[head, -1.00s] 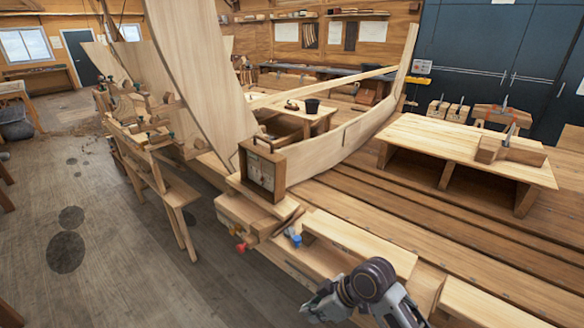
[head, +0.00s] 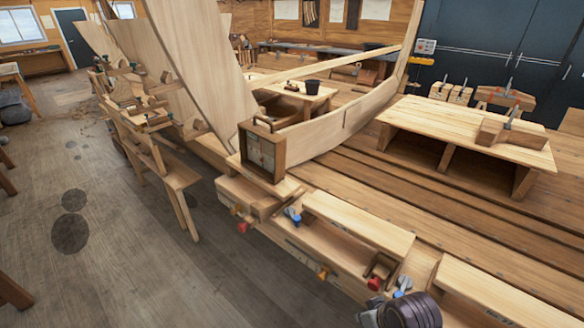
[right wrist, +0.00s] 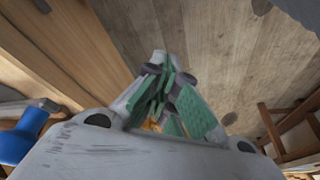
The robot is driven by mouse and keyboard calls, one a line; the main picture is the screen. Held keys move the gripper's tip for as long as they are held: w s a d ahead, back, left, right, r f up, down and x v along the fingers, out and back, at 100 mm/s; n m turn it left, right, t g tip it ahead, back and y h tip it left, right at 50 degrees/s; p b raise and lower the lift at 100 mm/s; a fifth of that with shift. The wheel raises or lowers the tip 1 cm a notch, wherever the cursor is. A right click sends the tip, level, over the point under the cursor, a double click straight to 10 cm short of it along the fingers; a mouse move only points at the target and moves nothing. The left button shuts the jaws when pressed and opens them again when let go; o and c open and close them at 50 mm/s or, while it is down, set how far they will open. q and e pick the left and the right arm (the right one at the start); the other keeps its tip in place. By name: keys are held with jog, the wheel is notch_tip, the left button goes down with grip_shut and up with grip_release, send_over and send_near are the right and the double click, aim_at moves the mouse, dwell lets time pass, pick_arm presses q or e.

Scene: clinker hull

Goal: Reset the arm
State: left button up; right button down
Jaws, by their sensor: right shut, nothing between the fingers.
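My right gripper (right wrist: 172,88) shows in the right wrist view with its green finger pads together and nothing seen between them. It hangs over the bench edge, with grey floor planks (right wrist: 210,40) beyond it. In the head view only a dark rounded part of my right arm shows at the bottom edge, right of centre; its fingers cannot be made out there. My left arm and gripper are in neither view.
A wooden box with a handle (head: 262,155) stands on the bench end by the hull planks (head: 195,70). Blue (head: 292,215) and red (head: 374,284) clamp handles stick out along the bench edge near my right arm. A low wooden table (head: 465,130) stands at right. The left floor (head: 120,270) is mostly clear.

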jog(key=s+d+f+m+g+h+b, duration=0.1)
jog(key=s+d+f, duration=0.15)
jog(key=f, duration=1.55)
jog(key=s+d+f+g+b, duration=0.1)
jog(key=s+f, duration=0.2)
jog(key=f, duration=1.4)
jog(key=s+d+f+b, duration=0.1)
jog(key=s+d+f, duration=0.1)
jog(key=s+f, duration=0.9)
jog(key=s+d+f+b, duration=0.1)
jog(key=s+d+f, duration=0.1)
jog(key=s+f, duration=0.8)
jog(key=shift+s+f+g, duration=0.4)
jog(key=shift+f, duration=0.15)
